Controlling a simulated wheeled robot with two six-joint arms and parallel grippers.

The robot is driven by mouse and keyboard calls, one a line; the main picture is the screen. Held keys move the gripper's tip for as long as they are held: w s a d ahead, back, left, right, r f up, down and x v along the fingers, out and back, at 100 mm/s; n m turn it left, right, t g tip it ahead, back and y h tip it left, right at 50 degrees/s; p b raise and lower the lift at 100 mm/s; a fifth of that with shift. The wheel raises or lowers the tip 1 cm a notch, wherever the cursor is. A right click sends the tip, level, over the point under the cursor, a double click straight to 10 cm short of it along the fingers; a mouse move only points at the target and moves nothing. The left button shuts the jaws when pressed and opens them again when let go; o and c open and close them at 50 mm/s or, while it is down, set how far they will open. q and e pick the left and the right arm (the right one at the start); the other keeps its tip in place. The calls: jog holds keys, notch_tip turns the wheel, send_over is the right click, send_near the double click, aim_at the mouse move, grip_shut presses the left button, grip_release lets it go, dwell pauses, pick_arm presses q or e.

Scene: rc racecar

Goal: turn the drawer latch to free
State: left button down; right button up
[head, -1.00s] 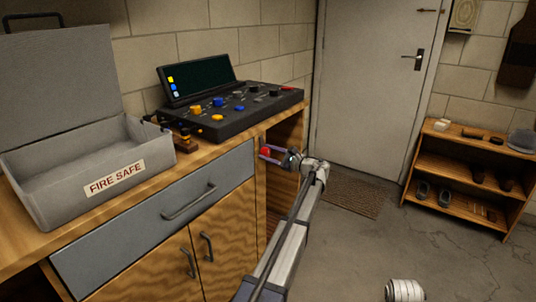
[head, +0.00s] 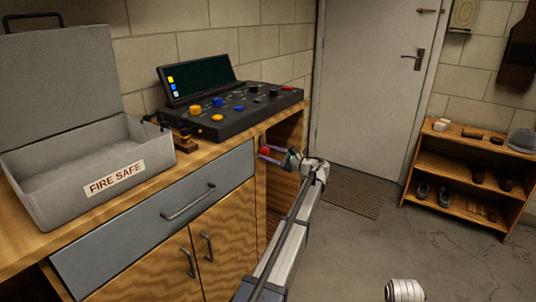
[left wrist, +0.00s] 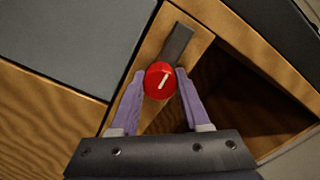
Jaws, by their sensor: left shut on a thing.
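The drawer latch is a round red knob (left wrist: 160,80) with a pale line on its face, on the wooden post beside the drawer. A dark grey bar (left wrist: 177,42) extends from it in the left wrist view. The knob also shows in the head view (head: 265,151). My left gripper (left wrist: 160,86) is shut on the knob, with a purple finger on each side. It also shows in the head view (head: 270,155). The grey drawer (head: 150,215) is closed, with a bar handle (head: 188,202). My right gripper is not in view.
An open grey box marked FIRE SAFE (head: 85,170) and a black control console (head: 230,110) stand on the wooden bench. An open cubby (left wrist: 235,85) lies right of the post. A low shelf (head: 470,170) stands at the right.

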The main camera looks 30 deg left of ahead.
pick_arm(q)
jog(key=shift+c, duration=2)
grip_release()
jog(key=shift+s, duration=0.1)
jog(key=d, duration=0.7)
jog(key=shift+s+d, duration=0.3)
jog(key=shift+d, duration=0.1)
